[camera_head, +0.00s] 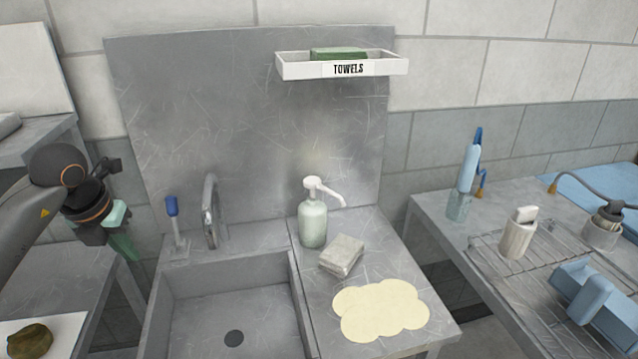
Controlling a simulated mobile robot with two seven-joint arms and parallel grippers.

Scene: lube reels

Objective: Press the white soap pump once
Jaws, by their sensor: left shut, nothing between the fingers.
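The soap pump (313,222) stands upright on the metal counter to the right of the sink. It has a pale green bottle and a white pump head (313,184) with its spout pointing right. My left gripper (124,246) is at the left of the view, left of the sink and well away from the pump. It is shut and empty, with its green fingers pointing down. My right gripper is not in view.
A faucet (211,212) and a blue-handled lever (173,220) stand behind the sink (175,320), between my left gripper and the pump. A folded grey cloth (342,256) and a cream patch (380,310) lie before the pump. A towel shelf (390,67) hangs above.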

